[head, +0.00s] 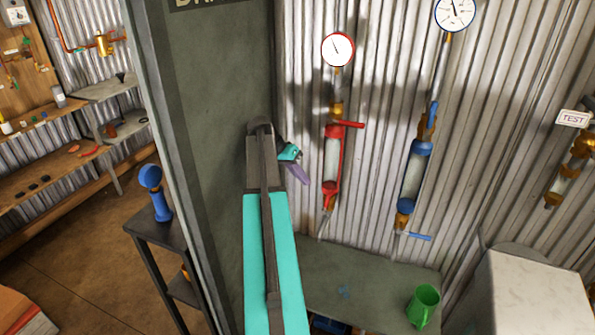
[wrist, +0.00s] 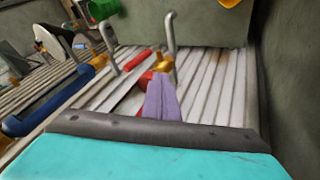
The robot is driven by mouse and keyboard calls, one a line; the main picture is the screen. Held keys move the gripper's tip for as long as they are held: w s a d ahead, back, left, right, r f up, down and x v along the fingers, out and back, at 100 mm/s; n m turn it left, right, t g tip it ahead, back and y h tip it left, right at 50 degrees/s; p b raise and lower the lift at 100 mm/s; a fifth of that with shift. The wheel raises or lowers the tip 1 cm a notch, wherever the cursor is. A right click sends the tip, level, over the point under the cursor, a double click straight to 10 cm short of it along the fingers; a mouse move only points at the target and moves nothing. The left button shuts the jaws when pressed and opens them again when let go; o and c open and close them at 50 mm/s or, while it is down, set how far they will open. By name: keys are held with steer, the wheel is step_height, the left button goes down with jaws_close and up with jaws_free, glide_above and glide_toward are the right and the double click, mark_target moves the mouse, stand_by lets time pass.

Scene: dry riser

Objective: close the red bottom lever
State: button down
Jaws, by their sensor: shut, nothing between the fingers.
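The red riser (head: 332,160) stands on the corrugated wall below a red-rimmed gauge, with a red top lever (head: 348,124) pointing right. In the wrist view, a red bar (wrist: 138,60), seemingly the bottom lever, shows beside the brass bottom valve (wrist: 163,63). In the head view, the bottom valve (head: 328,203) is small, and the lever's angle is hard to tell. My gripper (head: 300,174) is shut and empty, left of the red riser. In the wrist view, its purple fingers (wrist: 162,98) point towards the brass valve and hide part of the red body; contact cannot be told.
A blue riser (head: 413,175) stands to the right, its blue bottom lever (head: 418,237) sticking out sideways. A green mug (head: 423,305) is on the grey bench (head: 375,275) below. A dark green panel (head: 215,130) stands close on the left.

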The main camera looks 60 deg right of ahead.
mark_target(328, 199)
steer(key=s+f+p, duration=0.2)
steer(key=s+f, duration=0.2)
steer(key=s, duration=0.2)
steer(key=shift+d+p, duration=0.3)
steer(key=shift+p, duration=0.05)
